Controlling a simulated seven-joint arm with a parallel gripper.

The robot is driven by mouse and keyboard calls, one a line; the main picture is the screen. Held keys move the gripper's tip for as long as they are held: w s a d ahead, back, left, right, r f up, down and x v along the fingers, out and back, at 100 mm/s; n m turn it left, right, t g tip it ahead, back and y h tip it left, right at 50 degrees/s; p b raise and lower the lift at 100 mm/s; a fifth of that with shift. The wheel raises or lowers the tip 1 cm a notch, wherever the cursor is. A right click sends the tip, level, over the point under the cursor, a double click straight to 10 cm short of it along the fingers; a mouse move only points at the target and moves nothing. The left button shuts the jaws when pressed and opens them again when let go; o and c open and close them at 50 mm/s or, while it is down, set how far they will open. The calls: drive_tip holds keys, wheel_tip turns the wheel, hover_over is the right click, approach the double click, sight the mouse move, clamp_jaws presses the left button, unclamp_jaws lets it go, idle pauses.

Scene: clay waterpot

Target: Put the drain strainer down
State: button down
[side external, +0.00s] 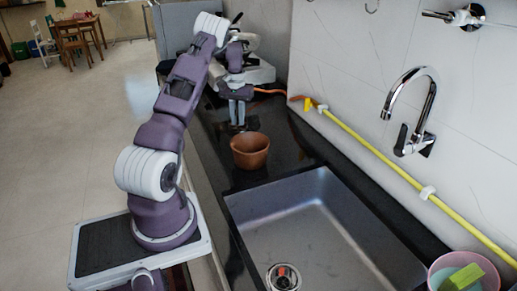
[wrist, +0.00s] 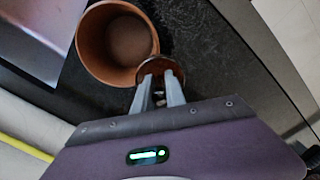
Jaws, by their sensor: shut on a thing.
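My gripper (side external: 238,126) points down over the black counter, just behind the clay pot (side external: 250,150). In the wrist view my gripper (wrist: 160,78) has its fingers close together on a small round brown disc, which I take to be the drain strainer (wrist: 153,64). The disc is partly hidden by the fingertips. It is beside the rim of the clay pot (wrist: 117,43); I cannot tell whether they touch. The pot stands upright and looks empty. In the side view the strainer is too small to make out at the fingertips.
The steel sink (side external: 315,225) is in front of the pot, with a round drain (side external: 283,277) in its floor. A faucet (side external: 415,110) is on the wall. A yellow hose (side external: 385,165) runs along the wall edge. A pink bowl (side external: 436,272) with a green sponge (side external: 462,277) stands at lower right.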

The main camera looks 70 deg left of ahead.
drive_tip(key=shift+s+a+f, duration=0.75)
drive_tip(key=shift+a+f, duration=0.05)
drive_tip(key=shift+a, duration=0.1)
wheel_tip(320, 180, down, 9)
drive_tip(key=shift+r, duration=0.15)
drive_tip(key=c, duration=1.7)
unclamp_jaws()
drive_tip(key=shift+o, duration=0.3)
